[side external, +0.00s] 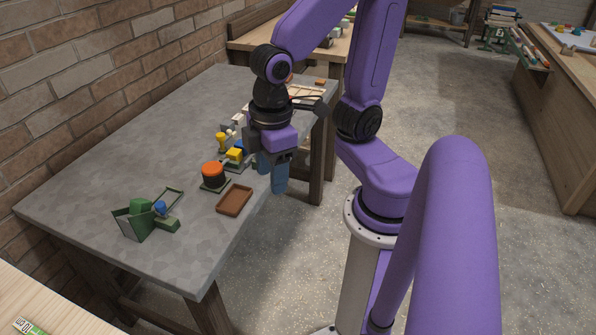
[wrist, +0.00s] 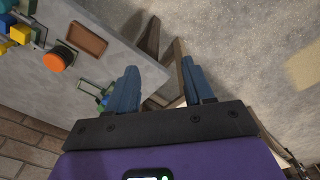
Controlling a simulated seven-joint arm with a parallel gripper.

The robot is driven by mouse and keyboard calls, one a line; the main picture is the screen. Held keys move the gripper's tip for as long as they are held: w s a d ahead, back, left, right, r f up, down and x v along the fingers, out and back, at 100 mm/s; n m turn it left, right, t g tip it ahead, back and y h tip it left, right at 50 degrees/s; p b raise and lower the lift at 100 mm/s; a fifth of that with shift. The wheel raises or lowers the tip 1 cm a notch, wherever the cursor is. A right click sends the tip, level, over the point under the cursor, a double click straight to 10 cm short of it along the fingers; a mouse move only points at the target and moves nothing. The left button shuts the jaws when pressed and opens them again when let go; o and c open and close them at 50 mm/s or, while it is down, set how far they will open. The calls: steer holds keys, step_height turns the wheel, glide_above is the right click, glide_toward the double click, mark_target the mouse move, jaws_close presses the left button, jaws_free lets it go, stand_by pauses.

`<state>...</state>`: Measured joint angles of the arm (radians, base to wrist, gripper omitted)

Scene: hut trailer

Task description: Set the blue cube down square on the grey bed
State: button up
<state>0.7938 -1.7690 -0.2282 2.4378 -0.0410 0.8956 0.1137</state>
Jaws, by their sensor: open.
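My gripper (side external: 272,172) hangs over the table's right edge with its blue fingers pointing down. It is open and empty, and the fingers also show apart in the wrist view (wrist: 163,82). A small blue block (side external: 240,146) sits behind a yellow block (side external: 235,155) on the table, left of my gripper. It is partly hidden, and I cannot tell for sure that it is the blue cube. Blue also shows at the left edge of the wrist view near the yellow block (wrist: 20,33). The grey bed cannot be clearly made out among these crowded pieces.
An orange-topped round piece (side external: 213,170) and a brown tray (side external: 234,200) stand on the grey table (side external: 110,150) near my gripper. A green holder (side external: 137,220) with a blue knob is at the near end. The table's left side is clear. A brick wall runs behind.

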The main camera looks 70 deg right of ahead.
steer(key=s+n, duration=0.1)
steer(key=s, duration=0.1)
steer(key=s+d+n, duration=0.1)
steer(key=s, duration=0.1)
steer(key=shift+s+d, duration=0.1)
steer(key=shift+s, duration=0.3)
stand_by(1.5)
